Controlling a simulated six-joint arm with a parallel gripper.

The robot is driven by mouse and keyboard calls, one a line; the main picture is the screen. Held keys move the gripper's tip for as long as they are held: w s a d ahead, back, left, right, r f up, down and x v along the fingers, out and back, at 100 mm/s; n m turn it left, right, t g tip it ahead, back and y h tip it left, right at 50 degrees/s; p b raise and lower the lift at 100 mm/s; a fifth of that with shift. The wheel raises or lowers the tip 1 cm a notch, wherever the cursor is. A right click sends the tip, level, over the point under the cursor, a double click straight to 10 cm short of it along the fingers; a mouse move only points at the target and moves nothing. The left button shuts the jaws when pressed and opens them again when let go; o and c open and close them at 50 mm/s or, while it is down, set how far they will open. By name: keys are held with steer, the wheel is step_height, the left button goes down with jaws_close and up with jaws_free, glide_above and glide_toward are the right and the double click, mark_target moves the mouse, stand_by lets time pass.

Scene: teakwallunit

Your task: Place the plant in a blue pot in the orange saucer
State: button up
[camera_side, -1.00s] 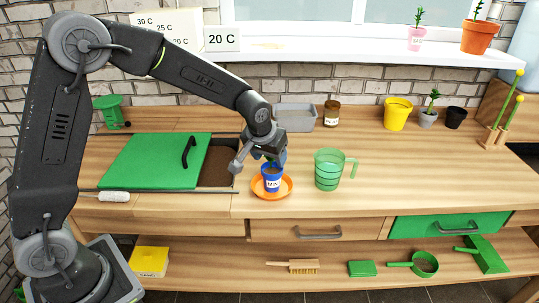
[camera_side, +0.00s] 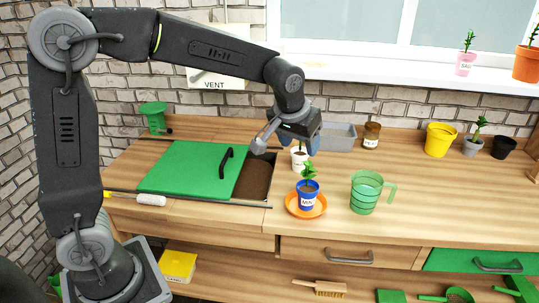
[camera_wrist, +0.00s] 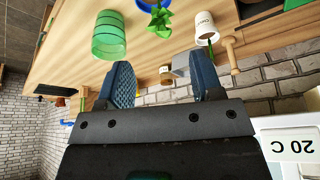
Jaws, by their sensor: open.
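The plant in a blue pot (camera_side: 308,196) stands upright in the orange saucer (camera_side: 291,208) on the worktop. Its green leaves show above the rim, and its label faces the side camera. In the wrist view the plant's leaves (camera_wrist: 159,22) are at the top edge, with only a bit of the blue pot visible. My gripper (camera_side: 299,146) is open and empty, above and behind the blue pot and apart from it. In the wrist view its two blue fingers (camera_wrist: 164,84) are spread with nothing between them.
A white labelled pot (camera_side: 299,158) stands close behind the blue pot, near my gripper. A green measuring jug (camera_side: 365,192) is to the right. A green lid (camera_side: 185,168) partly covers a soil bin on the left. The front right worktop is clear.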

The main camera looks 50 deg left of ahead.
steer(key=s+r+m+t+h, duration=0.1)
steer(key=s+m, duration=0.2)
steer(key=s, duration=2.1)
steer(key=shift+a+r, duration=0.15)
steer(key=shift+r, duration=0.15)
